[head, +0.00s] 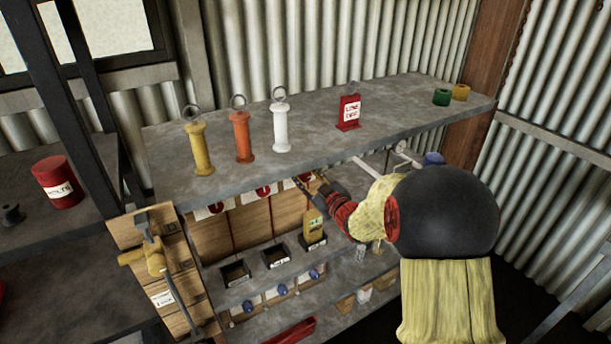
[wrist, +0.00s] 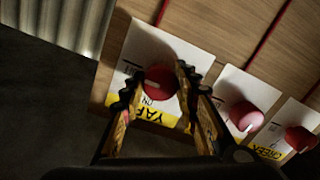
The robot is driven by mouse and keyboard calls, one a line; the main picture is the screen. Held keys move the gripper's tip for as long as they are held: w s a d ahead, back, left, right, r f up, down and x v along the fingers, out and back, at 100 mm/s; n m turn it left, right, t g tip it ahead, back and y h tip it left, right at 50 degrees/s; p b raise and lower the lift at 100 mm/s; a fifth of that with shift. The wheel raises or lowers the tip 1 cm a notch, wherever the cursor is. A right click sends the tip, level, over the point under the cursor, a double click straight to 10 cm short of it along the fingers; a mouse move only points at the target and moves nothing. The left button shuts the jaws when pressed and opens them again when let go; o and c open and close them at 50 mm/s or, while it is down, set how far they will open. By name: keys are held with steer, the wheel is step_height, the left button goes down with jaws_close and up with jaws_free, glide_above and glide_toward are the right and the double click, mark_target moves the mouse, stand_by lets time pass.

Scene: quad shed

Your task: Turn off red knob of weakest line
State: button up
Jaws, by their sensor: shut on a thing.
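Three red knobs sit on white cards on a wooden panel under the shelf. In the wrist view, the left knob (wrist: 160,82) is between the fingers of my gripper (wrist: 157,84), which is shut on it. Its card has a yellow strip reading "YAR", partly hidden by a finger, and "ON" beside the knob. In the head view my gripper (head: 319,189) is at the rightmost knob (head: 305,178).
Black trays (head: 235,272) line the lower shelf. A wooden board with a yellow lever (head: 150,258) stands at left.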

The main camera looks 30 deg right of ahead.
steer(key=shift+f, duration=0.1)
steer(key=o, duration=1.1)
steer(key=shift+o, duration=0.3)
steer(key=s, duration=1.2)
steer(key=shift+d+r, duration=0.2)
steer(key=shift+r, duration=0.2)
